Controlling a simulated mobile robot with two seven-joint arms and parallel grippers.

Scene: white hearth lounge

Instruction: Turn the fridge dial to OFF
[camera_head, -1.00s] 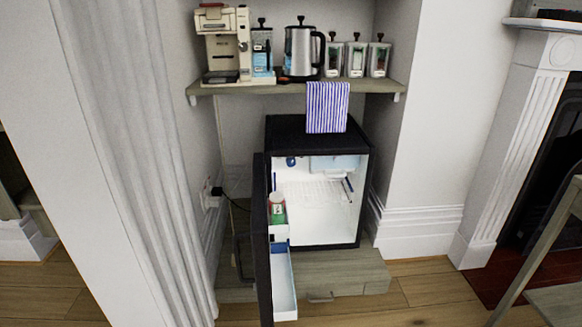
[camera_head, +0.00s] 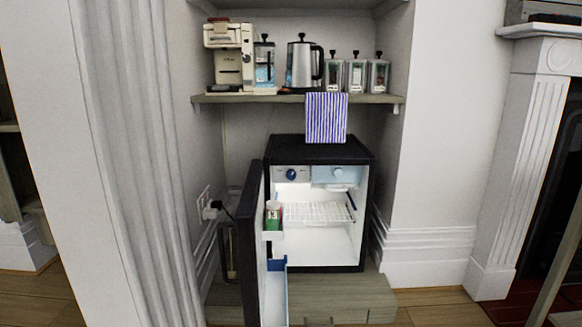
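The small black fridge (camera_head: 318,150) stands in the alcove on a low wooden platform, with its door (camera_head: 251,245) swung open toward me on the left. The blue round fridge dial (camera_head: 291,174) is on the panel at the upper left of the lit white interior. Its markings are too small to read. To its right is a pale blue freezer compartment (camera_head: 336,174). Neither of my grippers shows in this view.
A green and white container (camera_head: 273,214) sits in the door shelf. A striped towel (camera_head: 326,118) hangs from the shelf (camera_head: 220,99) above, which holds a coffee machine (camera_head: 230,55), a kettle (camera_head: 303,63) and jars.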

